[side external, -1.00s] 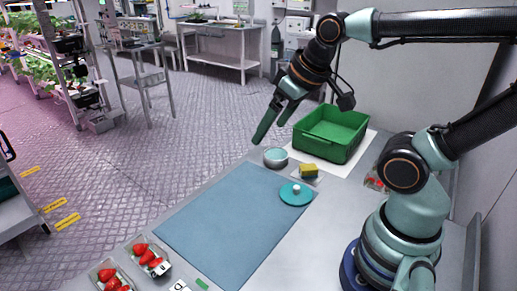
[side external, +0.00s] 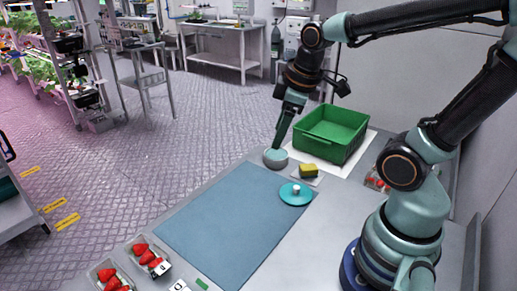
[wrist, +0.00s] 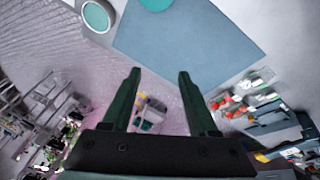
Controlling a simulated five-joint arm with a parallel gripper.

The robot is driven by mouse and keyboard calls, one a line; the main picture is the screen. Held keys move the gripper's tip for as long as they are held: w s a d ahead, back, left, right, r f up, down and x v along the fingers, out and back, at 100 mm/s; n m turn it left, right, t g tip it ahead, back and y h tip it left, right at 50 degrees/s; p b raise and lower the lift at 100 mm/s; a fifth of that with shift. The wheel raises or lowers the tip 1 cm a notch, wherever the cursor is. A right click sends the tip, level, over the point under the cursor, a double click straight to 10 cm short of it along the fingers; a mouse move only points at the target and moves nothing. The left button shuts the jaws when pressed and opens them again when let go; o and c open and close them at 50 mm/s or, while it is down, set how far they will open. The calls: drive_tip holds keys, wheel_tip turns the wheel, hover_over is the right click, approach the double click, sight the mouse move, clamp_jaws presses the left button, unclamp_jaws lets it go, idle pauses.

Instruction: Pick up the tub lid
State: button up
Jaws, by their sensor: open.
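The tub lid (side external: 289,197) is a round turquoise disc with a pale knob, lying flat at the right edge of the blue mat. Part of it shows at the top of the wrist view (wrist: 156,4). The tub (side external: 275,158), round and pale teal, stands behind the lid; it also shows in the wrist view (wrist: 96,16). My gripper (side external: 284,152) points down close to the tub, behind the lid and apart from it. In the wrist view its two fingers (wrist: 159,76) are spread with nothing between them. Whether a finger touches the tub I cannot tell.
A green crate (side external: 341,149) stands behind on a white sheet. A yellow sponge (side external: 309,170) lies between crate and lid. Strawberry punnets (side external: 148,258) sit at the front left; another punnet (side external: 376,182) is at the right. The blue mat (side external: 225,225) is bare beside the lid.

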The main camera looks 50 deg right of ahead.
drive_tip(key=s+d+f+n+g, duration=0.1)
drive_tip(key=d+f+n+g, duration=0.3)
drive_tip(key=d+f+n, duration=0.55)
drive_tip(key=n, duration=0.3)
hover_over(297, 187)
drive_tip(key=shift+y, duration=0.3)
drive_tip(key=f, duration=0.4)
drive_tip(key=shift+s+f, duration=0.2)
drive_tip(key=shift+f, duration=0.1)
drive_tip(key=shift+w+f, duration=0.15)
drive_tip(key=shift+f, duration=1.45)
drive_tip(key=shift+w+f, duration=0.1)
drive_tip(key=shift+f, duration=1.45)
clamp_jaws()
